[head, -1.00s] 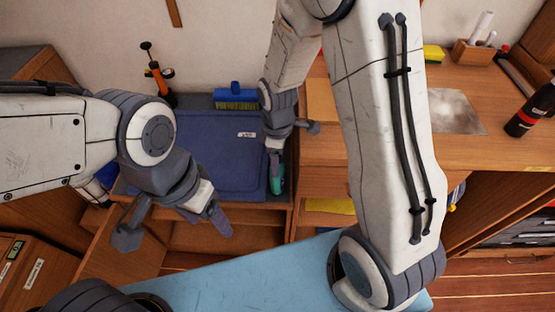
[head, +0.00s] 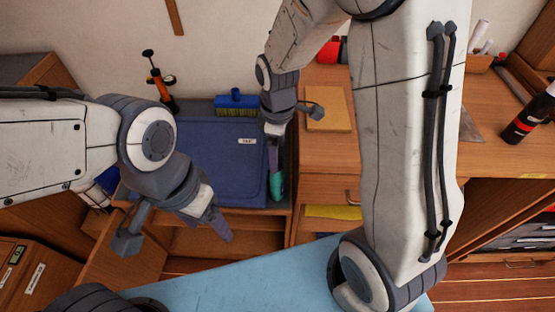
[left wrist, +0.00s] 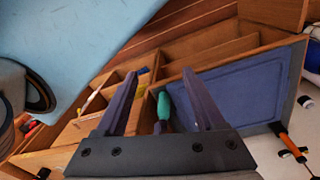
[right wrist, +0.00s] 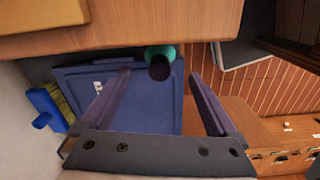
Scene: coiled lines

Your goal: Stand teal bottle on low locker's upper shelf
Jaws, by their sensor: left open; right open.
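The teal bottle (head: 277,187) is at the right end of the blue mat on the low locker (head: 197,244). Its teal body and dark end show between the fingers in the right wrist view (right wrist: 160,52); it also shows in the left wrist view (left wrist: 164,105). I cannot tell whether it stands quite straight. My right gripper (head: 274,150) is open, close above the bottle and partly covering it; I see no grip on it. My left gripper (head: 220,224) is open and empty in front of the locker. The locker's open front shows shelf boards, partly hidden by my left gripper.
The locker's door (head: 122,250) hangs open at left. A blue brush (head: 237,103) and an orange-black pump (head: 159,82) are behind the mat. The counter at right holds a wooden board (head: 328,108) and a dark bottle (head: 530,115). A yellow cloth (head: 333,212) lies below it.

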